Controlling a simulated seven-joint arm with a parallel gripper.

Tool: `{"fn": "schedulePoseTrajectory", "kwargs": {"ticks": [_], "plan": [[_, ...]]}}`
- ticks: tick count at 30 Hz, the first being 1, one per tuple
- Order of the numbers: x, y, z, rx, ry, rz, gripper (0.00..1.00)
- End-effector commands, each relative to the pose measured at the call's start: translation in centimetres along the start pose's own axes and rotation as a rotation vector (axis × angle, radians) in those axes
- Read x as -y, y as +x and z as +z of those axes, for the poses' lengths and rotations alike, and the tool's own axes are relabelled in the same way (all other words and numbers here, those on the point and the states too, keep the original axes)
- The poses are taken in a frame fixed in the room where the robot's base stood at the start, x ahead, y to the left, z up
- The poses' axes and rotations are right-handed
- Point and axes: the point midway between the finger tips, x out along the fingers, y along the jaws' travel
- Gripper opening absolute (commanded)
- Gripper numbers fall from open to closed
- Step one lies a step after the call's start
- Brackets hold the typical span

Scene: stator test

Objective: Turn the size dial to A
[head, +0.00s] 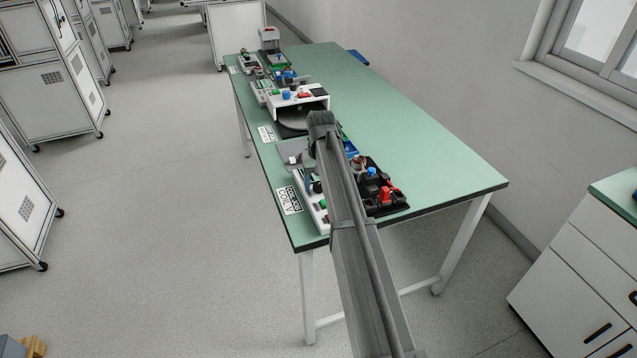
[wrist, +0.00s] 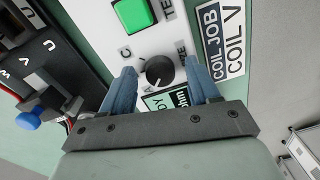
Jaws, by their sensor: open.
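The size dial (wrist: 160,70) is a round black knob on a white panel in the wrist view. A letter C is printed to its upper left, and a letter that looks like A is at its lower left. A light pointer mark shows on the knob, but I cannot tell for sure which letter it points at. My gripper (wrist: 161,67) is open, with one blue finger on each side of the dial. Gaps show between the fingers and the knob.
A green square button (wrist: 132,15) sits above the dial. A "COIL JOB" label (wrist: 224,40) is at the right, and a dark unit with a blue knob (wrist: 28,121) is at the left. The green bench (head: 420,165) has free room at its right side.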

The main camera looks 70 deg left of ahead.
Motion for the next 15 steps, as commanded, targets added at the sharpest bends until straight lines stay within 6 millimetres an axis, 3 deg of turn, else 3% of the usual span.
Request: {"fn": "schedulePoseTrajectory", "kwargs": {"ticks": [5, 15], "plan": [[0.0, -1.8, -0.1, -0.002, 0.0, 0.0, 0.61], [0.0, -8.3, -0.1, -0.003, 0.0, 0.0, 0.61]]}}
